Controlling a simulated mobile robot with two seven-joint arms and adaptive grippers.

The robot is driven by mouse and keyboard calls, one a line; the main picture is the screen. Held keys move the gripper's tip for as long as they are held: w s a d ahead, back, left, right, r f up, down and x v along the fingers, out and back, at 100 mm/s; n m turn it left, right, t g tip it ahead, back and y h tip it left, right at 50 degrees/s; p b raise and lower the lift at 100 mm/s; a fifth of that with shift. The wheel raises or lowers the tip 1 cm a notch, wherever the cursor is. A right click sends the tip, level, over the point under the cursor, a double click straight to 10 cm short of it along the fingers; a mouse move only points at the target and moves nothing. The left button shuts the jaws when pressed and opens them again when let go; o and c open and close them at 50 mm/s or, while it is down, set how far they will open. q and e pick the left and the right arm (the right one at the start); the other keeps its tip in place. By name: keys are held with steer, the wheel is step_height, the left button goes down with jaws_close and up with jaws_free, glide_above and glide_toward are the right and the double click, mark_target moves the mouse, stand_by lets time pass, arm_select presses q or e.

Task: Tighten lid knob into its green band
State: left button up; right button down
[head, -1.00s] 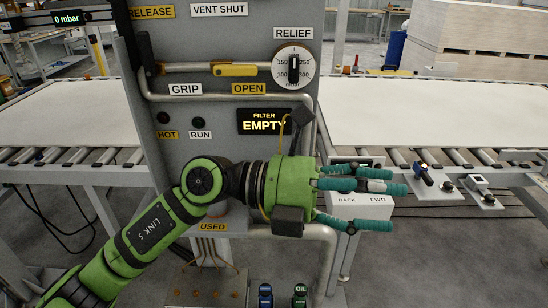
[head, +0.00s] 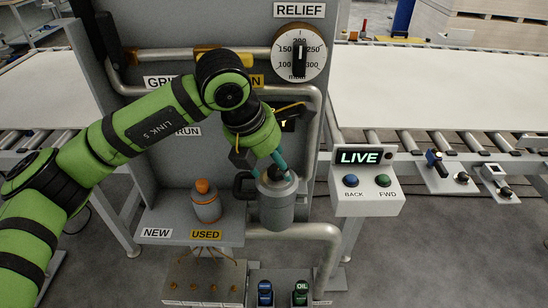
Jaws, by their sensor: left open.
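A grey canister (head: 277,211) with a side handle stands out from the panel's pipework, below the relief dial. Its lid (head: 278,182) is on top, and a small dark knob shows there between my fingers. My left gripper (head: 279,169) comes down from the upper left with its teal fingers open, spread about the knob at the lid. I cannot tell whether the fingers touch the knob. I cannot make out a green band on the lid. My right gripper is not in view.
A grey filter with orange ends (head: 206,203) stands on a shelf (head: 168,222) labelled NEW and USED, left of the canister. A control box (head: 366,190) reads LIVE to the right. The relief dial (head: 299,54) is above.

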arm_select(q)
steer(key=shift+x, duration=0.8)
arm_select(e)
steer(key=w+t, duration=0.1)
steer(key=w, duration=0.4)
arm_select(q)
steer(key=shift+w, duration=0.15)
steer(key=c, duration=1.1)
steer(key=shift+f+b, duration=0.15)
steer(key=shift+b, duration=0.15)
steer(key=m+b, duration=0.1)
steer(key=b, duration=0.1)
steer(key=m+g+b, duration=0.1)
steer(key=m+b, duration=0.1)
steer(key=shift+w+f+h, duration=0.15)
steer(key=shift+h, duration=0.25)
steer(key=m, duration=0.2)
steer(key=shift+r+m+g+b, duration=0.3)
steer(key=shift+g+b, duration=0.1)
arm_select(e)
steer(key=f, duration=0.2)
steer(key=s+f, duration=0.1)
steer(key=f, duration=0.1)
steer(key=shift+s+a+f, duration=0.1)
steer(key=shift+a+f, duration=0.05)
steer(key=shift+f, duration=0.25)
arm_select(q)
steer(key=o, duration=1.1)
